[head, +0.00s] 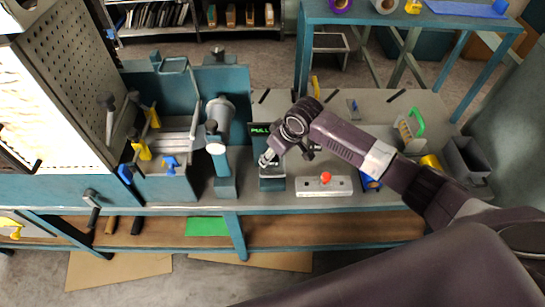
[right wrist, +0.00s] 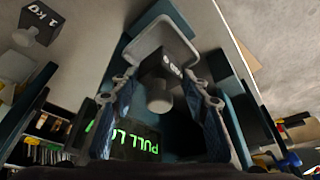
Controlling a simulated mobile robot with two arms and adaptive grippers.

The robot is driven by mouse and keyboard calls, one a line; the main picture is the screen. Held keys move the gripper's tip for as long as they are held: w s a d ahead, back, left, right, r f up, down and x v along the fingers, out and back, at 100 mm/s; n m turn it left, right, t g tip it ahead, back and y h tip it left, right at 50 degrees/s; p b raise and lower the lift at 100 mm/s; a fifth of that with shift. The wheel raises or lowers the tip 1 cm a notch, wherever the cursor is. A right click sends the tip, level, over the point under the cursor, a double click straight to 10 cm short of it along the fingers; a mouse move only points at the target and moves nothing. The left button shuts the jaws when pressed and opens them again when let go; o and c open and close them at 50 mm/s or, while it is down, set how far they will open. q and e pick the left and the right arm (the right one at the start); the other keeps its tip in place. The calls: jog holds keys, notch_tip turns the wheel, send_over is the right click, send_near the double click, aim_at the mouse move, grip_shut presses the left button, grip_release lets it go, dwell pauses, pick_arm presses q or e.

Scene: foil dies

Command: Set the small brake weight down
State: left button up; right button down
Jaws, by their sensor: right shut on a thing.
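My right gripper (head: 268,158) reaches down over the bench beside the dark box with a green "PULL" display (head: 261,130). In the right wrist view the fingers (right wrist: 160,92) are shut on the small brake weight (right wrist: 158,66), a dark block with a pale label and a rounded grey knob (right wrist: 160,99). A light rounded rim (right wrist: 182,36) lies just beyond the weight; I cannot tell whether they touch. The green display text (right wrist: 138,142) shows below the weight. In the head view the gripper largely hides the weight. My left gripper is not in view.
A control box with a red button (head: 325,178) is right of the display. A blue column with a grey cylinder (head: 220,110) stands left. A grey bin (head: 467,160) sits at the bench's right end.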

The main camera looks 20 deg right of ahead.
jog(key=shift+f, duration=0.95)
jog(key=shift+f, duration=0.1)
jog(key=c, duration=1.1)
grip_release()
jog(key=shift+f, duration=0.1)
jog(key=shift+s+d+r, duration=0.1)
jog(key=shift+r, duration=0.45)
jog(key=b+v, duration=0.1)
jog(key=v, duration=1)
jog(key=shift+s, duration=0.15)
